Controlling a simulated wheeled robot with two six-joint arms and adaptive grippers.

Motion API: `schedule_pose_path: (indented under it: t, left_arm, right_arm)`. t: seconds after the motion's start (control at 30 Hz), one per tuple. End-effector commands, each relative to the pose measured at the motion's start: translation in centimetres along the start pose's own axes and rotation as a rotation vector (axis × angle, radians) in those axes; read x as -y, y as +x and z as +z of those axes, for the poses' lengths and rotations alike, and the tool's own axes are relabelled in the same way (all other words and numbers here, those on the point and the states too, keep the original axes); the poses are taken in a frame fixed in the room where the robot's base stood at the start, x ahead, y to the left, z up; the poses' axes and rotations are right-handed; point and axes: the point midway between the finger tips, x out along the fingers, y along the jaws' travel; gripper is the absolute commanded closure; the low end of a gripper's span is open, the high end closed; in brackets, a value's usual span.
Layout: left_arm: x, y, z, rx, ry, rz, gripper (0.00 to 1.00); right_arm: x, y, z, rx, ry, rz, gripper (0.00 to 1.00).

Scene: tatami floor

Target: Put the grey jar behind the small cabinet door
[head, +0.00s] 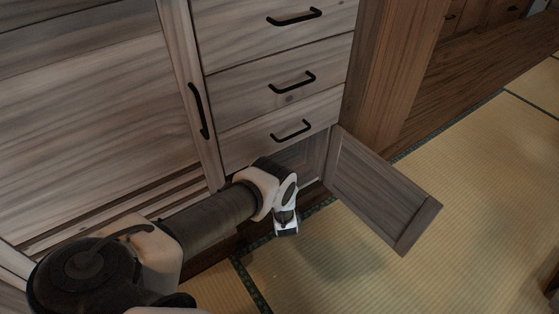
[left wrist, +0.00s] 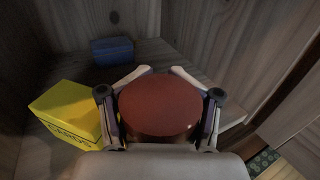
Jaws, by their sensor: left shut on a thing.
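The small cabinet door (head: 384,190) stands open to the right of a low compartment below the drawers. My left gripper (left wrist: 160,78) is shut on a round jar (left wrist: 160,106), with a finger on each side. The jar's reddish-brown round top faces the wrist camera; its side is mostly hidden, so I cannot confirm grey. In the head view my left wrist is at the compartment opening, and the jar is hidden there. The compartment floor (left wrist: 165,55) shows beyond the jar; I cannot tell whether the jar touches it. My right gripper is not in view.
A yellow box (left wrist: 68,112) with lettering stands left of the jar inside the compartment. A blue box (left wrist: 112,50) stands farther back near the corner. Wooden side walls bound the space. Three drawers with black handles (head: 291,131) sit above, and tatami (head: 340,265) lies in front.

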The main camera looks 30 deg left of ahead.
Motion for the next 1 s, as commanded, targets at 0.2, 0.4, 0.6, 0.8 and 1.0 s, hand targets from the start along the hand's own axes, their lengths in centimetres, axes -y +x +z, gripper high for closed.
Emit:
schedule_pose_path:
  t: [0.2,0.4,0.6,0.8,1.0]
  left_arm:
    - [3.6,5.3,-1.5,0.004,-0.003,0.001,1.0]
    - [5.0,7.4,-1.4,0.003,-0.002,0.002,1.0]
    - [5.1,7.6,-4.8,0.0,0.001,0.002,1.0]
    - [5.1,7.6,-4.4,-0.001,0.001,0.002,1.0]
    - [5.1,7.5,-4.7,-0.002,0.001,0.002,0.33]
  right_arm:
    - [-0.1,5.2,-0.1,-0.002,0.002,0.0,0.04]
    - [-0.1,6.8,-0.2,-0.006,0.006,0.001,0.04]
    - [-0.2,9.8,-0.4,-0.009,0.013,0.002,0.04]
    - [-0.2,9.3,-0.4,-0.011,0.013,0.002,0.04]
    - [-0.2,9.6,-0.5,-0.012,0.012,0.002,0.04]
